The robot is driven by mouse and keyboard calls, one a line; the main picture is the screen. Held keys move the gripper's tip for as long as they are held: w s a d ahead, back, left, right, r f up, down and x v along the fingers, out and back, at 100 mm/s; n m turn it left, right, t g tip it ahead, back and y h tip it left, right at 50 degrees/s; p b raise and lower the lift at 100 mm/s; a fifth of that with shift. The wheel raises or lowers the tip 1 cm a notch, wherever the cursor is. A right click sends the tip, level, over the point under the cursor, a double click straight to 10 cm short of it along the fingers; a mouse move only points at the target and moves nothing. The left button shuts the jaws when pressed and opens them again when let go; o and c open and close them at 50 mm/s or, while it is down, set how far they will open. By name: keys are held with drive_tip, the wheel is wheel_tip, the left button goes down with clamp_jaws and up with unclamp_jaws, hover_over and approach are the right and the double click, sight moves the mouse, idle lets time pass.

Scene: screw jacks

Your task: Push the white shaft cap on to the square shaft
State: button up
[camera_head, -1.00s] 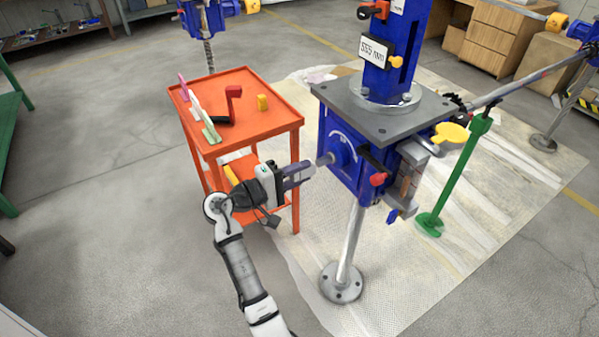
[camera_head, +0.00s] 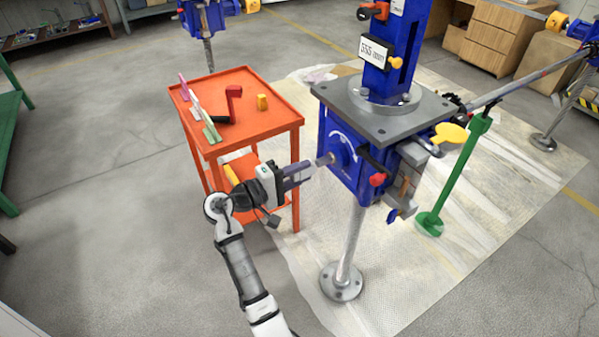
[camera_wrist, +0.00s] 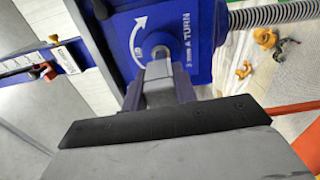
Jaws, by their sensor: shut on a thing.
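The blue screw jack (camera_head: 347,150) stands on the right of the head view, with its short grey shaft (camera_head: 326,159) pointing left towards my gripper. My gripper (camera_head: 306,174) is just left of the shaft end, roughly in line with it. In the wrist view my gripper (camera_wrist: 158,84) is shut on a small pale piece, apparently the white shaft cap (camera_wrist: 157,70), mostly hidden by the fingers. I cannot tell whether cap and shaft touch.
An orange cart (camera_head: 262,126) stands left of the jack, close behind my gripper. A green post (camera_head: 458,180) stands right. Floor in front is clear.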

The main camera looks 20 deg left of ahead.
drive_tip(key=shift+x, duration=2.55)
drive_tip(key=o, duration=1)
drive_tip(key=b, duration=0.4)
approach(318, 165)
drive_tip(key=v, duration=0.4)
